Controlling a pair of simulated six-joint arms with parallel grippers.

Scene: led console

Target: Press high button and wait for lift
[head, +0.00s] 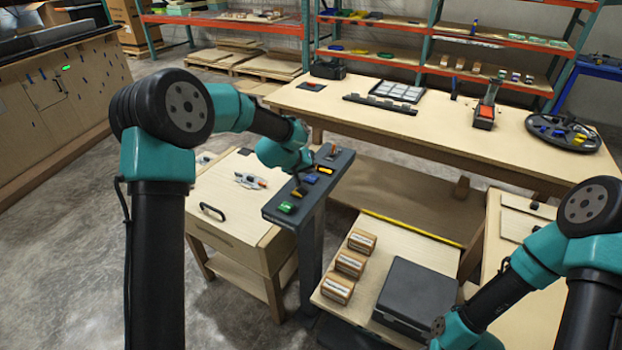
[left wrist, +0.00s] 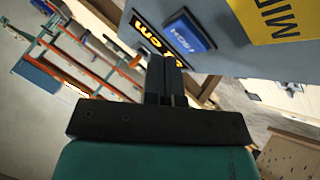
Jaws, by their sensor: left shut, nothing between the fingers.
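A narrow dark grey console (head: 273,212) stands on a post in the middle of the head view. Its blue button (head: 310,179) sits between a lit orange display (head: 326,170) and a green button (head: 287,207). In the left wrist view the blue button (left wrist: 187,36) reads HIGH, with the orange display (left wrist: 160,42) beside it and a yellow MID label (left wrist: 275,20). My left gripper (head: 299,192) points down over the console, shut and empty. In the left wrist view its fingertips (left wrist: 165,65) are close to the blue button. Contact cannot be told. My right gripper is out of view.
A wooden cabinet (head: 225,225) stands left of the console. A low table to the right holds small labelled boxes (head: 350,262) and a dark case (head: 416,298). A long workbench (head: 300,97) with parts stands behind. Open floor lies at left.

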